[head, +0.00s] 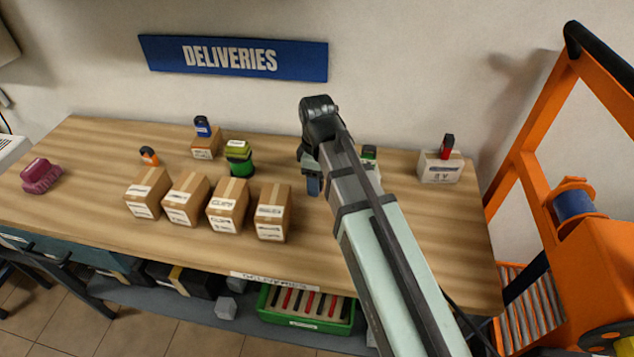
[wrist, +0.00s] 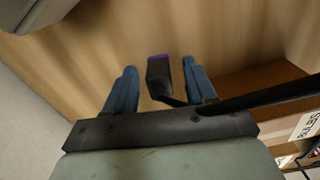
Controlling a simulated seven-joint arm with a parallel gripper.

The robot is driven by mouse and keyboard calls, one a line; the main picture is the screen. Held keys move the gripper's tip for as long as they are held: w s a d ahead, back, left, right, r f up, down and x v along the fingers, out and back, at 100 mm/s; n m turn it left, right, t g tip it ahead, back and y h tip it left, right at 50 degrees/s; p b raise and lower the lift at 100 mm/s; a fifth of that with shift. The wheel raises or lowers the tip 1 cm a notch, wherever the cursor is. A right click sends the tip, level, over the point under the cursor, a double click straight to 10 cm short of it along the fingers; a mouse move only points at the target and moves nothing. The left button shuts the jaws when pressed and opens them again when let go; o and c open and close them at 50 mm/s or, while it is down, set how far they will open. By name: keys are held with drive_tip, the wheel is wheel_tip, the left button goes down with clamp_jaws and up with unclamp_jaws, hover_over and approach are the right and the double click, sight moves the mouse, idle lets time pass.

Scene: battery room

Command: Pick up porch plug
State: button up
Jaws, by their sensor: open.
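My gripper (head: 314,186) is over the middle of the wooden table in the head view, partly hidden by my own arm. In the wrist view its two blue fingers (wrist: 153,88) stand apart. A dark block with a purple edge (wrist: 158,76) lies between them, with clear gaps on both sides. It looks like a plug, but I see no name on it and cannot tell for sure that it is the porch plug. I cannot make it out in the head view.
Several cartons (head: 186,198) stand left of my gripper. A green item (head: 239,160) and a blue-black item (head: 203,127) are behind them. A white box (head: 440,168) with a red-black item stands right. A pink item (head: 40,176) lies far left. The front centre table is clear.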

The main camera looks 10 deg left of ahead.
drive_tip(key=shift+f, duration=0.6)
drive_tip(key=shift+c, duration=0.4)
clamp_jaws()
